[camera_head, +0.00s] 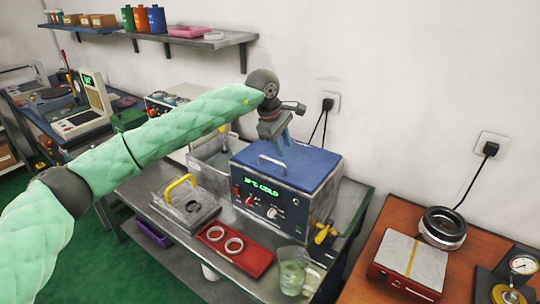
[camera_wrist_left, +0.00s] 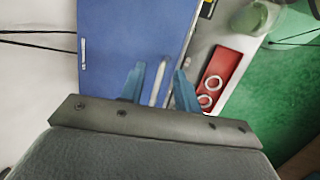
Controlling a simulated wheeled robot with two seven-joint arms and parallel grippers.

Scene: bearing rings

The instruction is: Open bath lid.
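The bath (camera_head: 270,195) is a box with a dark blue front panel, a lit display reading COLD, and a blue lid (camera_head: 305,165) that lies shut on top. The lid also shows in the left wrist view (camera_wrist_left: 125,50). A pale metal handle (camera_head: 272,161) stands on the lid near its front left edge. My left gripper (camera_head: 284,140) is just above the lid, pointing down. In the left wrist view its two blue fingers (camera_wrist_left: 158,88) are apart, with the handle (camera_wrist_left: 158,84) seen between them. I cannot tell whether they touch it. My right gripper is not in view.
A red tray (camera_head: 258,260) with two pale rings lies in front of the bath. A grey block with a yellow handle (camera_head: 180,184) stands left of it. A glass beaker (camera_head: 292,272) is at the table's front right. A brown table (camera_head: 460,270) stands at the right.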

